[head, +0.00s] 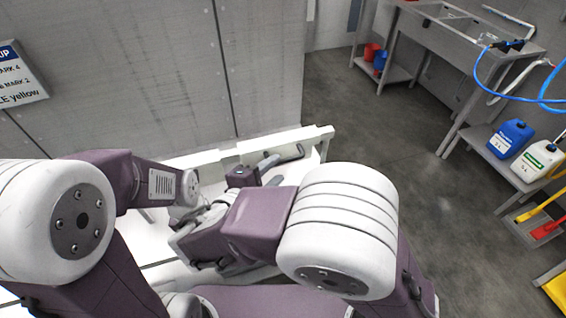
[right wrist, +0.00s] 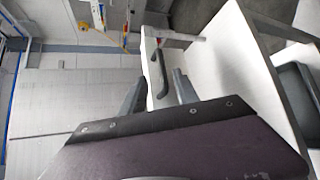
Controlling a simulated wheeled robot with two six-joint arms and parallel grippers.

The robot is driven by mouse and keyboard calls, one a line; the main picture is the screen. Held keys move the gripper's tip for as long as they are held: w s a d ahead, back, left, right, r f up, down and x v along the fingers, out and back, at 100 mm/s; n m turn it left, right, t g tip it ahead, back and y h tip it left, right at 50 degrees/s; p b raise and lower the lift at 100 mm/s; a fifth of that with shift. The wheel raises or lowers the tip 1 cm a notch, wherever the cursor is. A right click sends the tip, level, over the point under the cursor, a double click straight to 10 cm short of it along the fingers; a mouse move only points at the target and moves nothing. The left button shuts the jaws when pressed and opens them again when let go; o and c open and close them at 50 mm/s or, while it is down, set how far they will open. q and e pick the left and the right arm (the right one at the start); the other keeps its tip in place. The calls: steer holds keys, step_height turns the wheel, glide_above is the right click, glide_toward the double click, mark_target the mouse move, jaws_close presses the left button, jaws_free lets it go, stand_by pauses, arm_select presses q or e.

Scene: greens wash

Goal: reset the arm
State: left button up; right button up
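My right arm reaches forward across the middle of the head view. Its gripper (head: 270,171) is above the white surface, partly hidden by my own arm. A dark grey curved handle (right wrist: 160,72) shows in the gap, beyond the fingertips; I cannot tell the exact distance. My left arm comes in from the left of the head view, bent over the white surface; its fingers do not show.
A white bench or cart with a raised rim (head: 318,134) lies below my arms. A grey wall panel (head: 130,80) stands close behind it. To the right are open floor (head: 400,160), a metal sink (head: 455,22), a blue jug (head: 510,138) and a white jug (head: 537,160).

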steer(key=shift+v, duration=1.15)
